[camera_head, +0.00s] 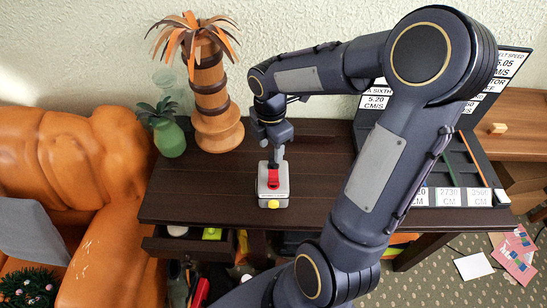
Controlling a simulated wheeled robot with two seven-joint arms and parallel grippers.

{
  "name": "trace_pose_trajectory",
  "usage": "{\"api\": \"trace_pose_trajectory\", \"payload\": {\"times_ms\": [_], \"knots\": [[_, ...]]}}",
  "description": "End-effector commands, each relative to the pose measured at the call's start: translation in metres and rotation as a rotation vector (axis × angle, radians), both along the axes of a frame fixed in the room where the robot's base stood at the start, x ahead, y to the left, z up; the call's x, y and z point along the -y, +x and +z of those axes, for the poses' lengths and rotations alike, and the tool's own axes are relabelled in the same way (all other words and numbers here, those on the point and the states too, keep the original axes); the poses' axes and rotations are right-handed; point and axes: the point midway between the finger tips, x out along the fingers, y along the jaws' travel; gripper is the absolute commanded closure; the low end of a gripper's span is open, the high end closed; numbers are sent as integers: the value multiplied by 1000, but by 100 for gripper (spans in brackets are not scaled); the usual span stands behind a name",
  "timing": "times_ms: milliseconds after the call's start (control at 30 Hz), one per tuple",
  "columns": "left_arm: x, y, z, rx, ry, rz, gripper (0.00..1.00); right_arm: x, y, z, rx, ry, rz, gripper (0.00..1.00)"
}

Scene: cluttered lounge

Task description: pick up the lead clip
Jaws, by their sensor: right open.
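A small red piece, which looks like the lead clip (273,179), sits on top of a pale grey box (265,193) with a yellow knob at its front. The box stands on the dark wooden table (190,205). My right gripper (275,161) points down right above the red piece, at the back of the box. It is open, but its fingers are small here, and I cannot tell whether they touch the piece or stand around it. The gripper partly hides the back of the box. My left gripper is not in view.
A wooden palm-tree ornament (214,95) and a green pineapple-shaped vase (169,138) stand at the table's back left. A dark display with number cards (447,197) is at the right, partly behind my arm. An orange sofa (85,165) is at the left. The table left of the box is clear.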

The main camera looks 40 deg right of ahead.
Motion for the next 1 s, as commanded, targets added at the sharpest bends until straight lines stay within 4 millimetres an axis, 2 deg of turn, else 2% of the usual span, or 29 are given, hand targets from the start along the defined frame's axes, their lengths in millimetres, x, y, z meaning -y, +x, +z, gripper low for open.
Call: {"api": "trace_pose_trajectory", "payload": {"times_ms": [167, 300, 600, 933, 1000], "knots": [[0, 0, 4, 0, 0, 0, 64, 9, 0, -26, -6, 2, -3, 52], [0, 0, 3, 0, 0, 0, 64, 9, 0, -43, -2, 1, -3, 52], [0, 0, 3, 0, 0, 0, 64, 9, 1, -46, 1, 1, -4, 53], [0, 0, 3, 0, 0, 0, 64, 8, 1, -46, 1, 1, -4, 96], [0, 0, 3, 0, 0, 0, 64, 8, 1, -46, 1, 1, -4, 100]]}}
